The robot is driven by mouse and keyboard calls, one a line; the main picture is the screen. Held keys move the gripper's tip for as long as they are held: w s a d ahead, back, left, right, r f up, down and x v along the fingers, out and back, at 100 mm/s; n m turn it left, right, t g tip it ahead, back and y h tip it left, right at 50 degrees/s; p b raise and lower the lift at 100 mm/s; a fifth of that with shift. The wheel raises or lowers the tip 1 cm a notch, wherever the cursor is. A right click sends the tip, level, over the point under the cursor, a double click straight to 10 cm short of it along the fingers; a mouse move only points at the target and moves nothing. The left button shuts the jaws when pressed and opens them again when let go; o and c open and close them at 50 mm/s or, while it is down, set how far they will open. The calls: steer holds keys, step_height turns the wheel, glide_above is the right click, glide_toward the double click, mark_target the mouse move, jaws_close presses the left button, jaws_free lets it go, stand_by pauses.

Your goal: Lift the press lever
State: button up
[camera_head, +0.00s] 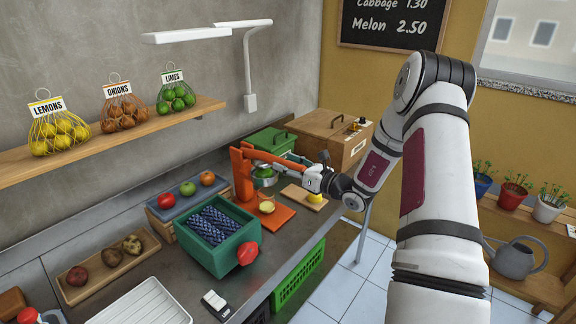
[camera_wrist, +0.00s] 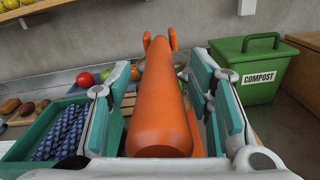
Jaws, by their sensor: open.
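The orange press (camera_head: 243,174) stands on the counter on its orange base. Its lever (camera_head: 285,159) reaches from the post toward my gripper and slopes slightly down. A metal cup (camera_head: 264,181) with something green hangs under it, above a pale yellow round thing (camera_head: 267,207) on the base. My gripper (camera_head: 314,176) is open at the lever's free end. In the wrist view the lever (camera_wrist: 161,115) lies between the spread fingers of my gripper (camera_wrist: 158,100), its rounded end toward the camera. Whether a finger touches it cannot be told.
A green compost bin (camera_wrist: 248,72) and a wooden box (camera_head: 322,138) stand behind the press. A small board (camera_head: 294,192) with a yellow lemon piece lies to the right. A green crate (camera_head: 216,256) with blue patterned items stands left of the press. Fruit trays stand farther left.

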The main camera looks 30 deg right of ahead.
jaws_close()
